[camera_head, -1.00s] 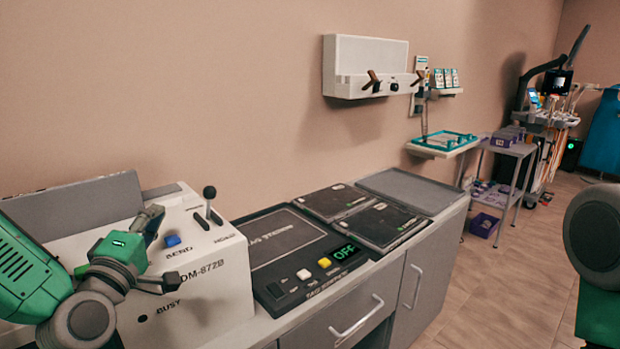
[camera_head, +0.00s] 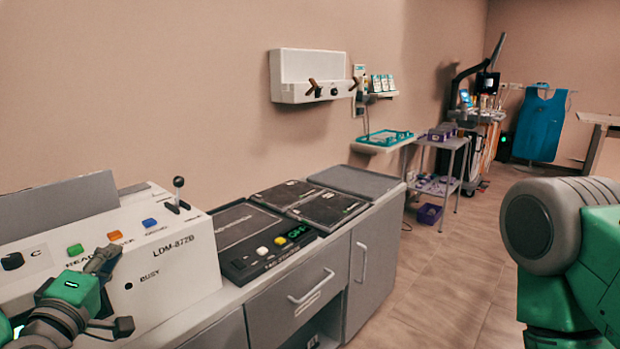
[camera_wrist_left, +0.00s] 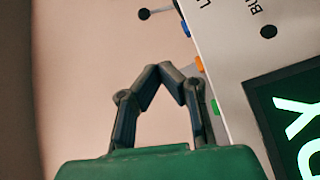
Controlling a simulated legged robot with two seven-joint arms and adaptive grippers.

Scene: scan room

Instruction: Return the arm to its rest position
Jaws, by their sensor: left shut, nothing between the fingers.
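My left gripper (camera_head: 108,256) is at the lower left of the head view, in front of the white LDM-872B machine (camera_head: 190,265). Its dark fingers are shut and hold nothing. In the left wrist view the fingers (camera_wrist_left: 163,68) meet at their tips over the beige wall, beside the machine's panel edge. Whether the gripper touches the machine cannot be told. Part of my left arm is cut off at the lower left. My right arm shows at the right edge; its gripper is out of view.
The panel has green (camera_head: 75,249), orange (camera_head: 115,235) and blue (camera_head: 149,223) buttons and a lever (camera_head: 178,190). A dark station (camera_head: 240,225) sits on the grey cabinet (camera_head: 300,285). A wall box (camera_head: 308,77) hangs above. The floor (camera_head: 450,275) at centre right is clear.

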